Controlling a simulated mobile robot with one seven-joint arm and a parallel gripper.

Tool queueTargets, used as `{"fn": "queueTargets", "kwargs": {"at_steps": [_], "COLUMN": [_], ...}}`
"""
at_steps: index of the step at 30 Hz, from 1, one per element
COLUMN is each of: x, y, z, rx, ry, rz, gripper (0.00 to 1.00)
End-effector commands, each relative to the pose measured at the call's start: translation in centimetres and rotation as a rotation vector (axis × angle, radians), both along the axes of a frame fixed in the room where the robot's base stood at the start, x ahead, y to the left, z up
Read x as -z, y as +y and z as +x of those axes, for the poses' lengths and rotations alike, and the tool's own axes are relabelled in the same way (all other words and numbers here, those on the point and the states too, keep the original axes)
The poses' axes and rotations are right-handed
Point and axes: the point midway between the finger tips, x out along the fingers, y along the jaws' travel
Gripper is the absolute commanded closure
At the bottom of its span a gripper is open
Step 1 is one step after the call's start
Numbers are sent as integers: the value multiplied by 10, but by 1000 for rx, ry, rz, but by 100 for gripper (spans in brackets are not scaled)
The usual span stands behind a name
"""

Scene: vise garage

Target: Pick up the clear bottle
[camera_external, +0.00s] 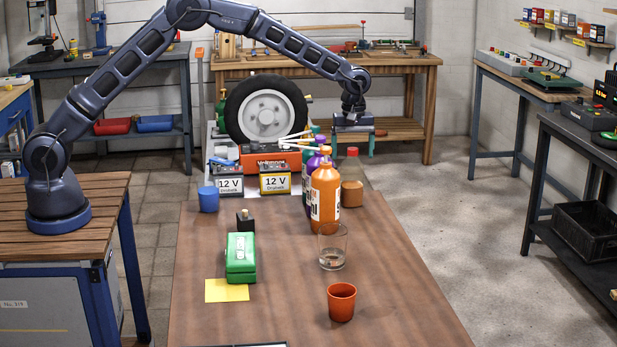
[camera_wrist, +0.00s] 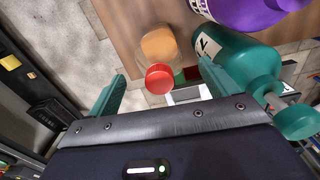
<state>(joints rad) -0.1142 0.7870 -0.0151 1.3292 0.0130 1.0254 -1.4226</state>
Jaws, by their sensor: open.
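The clear bottle (camera_external: 351,190) has a red cap and amber-brown contents. It stands upright near the far right part of the brown table (camera_external: 215,285), beside an orange bottle (camera_external: 324,195). My gripper (camera_external: 354,142) is above the clear bottle, pointing down, with its teal fingers apart and nothing held. In the wrist view the clear bottle (camera_wrist: 158,43) and its red cap show between the spread fingers of my gripper (camera_wrist: 160,88). A teal bottle (camera_wrist: 235,60) is close beside the right finger; whether they touch I cannot tell.
A purple bottle (camera_wrist: 245,12) is near the clear bottle. Two 12 V batteries (camera_external: 275,180), a red toolbox (camera_external: 262,163) and a wheel (camera_external: 266,110) are to the left. A glass (camera_external: 333,246), an orange cup (camera_external: 341,302) and a green box (camera_external: 241,258) stand nearer.

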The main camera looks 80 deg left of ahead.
Motion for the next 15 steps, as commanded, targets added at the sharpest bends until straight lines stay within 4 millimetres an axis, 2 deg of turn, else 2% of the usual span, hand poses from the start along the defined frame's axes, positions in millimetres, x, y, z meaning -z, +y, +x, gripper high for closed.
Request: {"fn": "queueTargets", "kwargs": {"at_steps": [3, 6, 12, 13, 15], "x": [18, 26, 26, 26, 26], "y": [0, 0, 0, 0, 0], "z": [0, 0, 0, 0, 0], "rx": [1, 1, 1, 1, 1], "ry": [2, 1, 0, 0, 0], "rz": [-1, -1, -1, -1, -1], "gripper": [15, 15, 15, 17, 30]}}
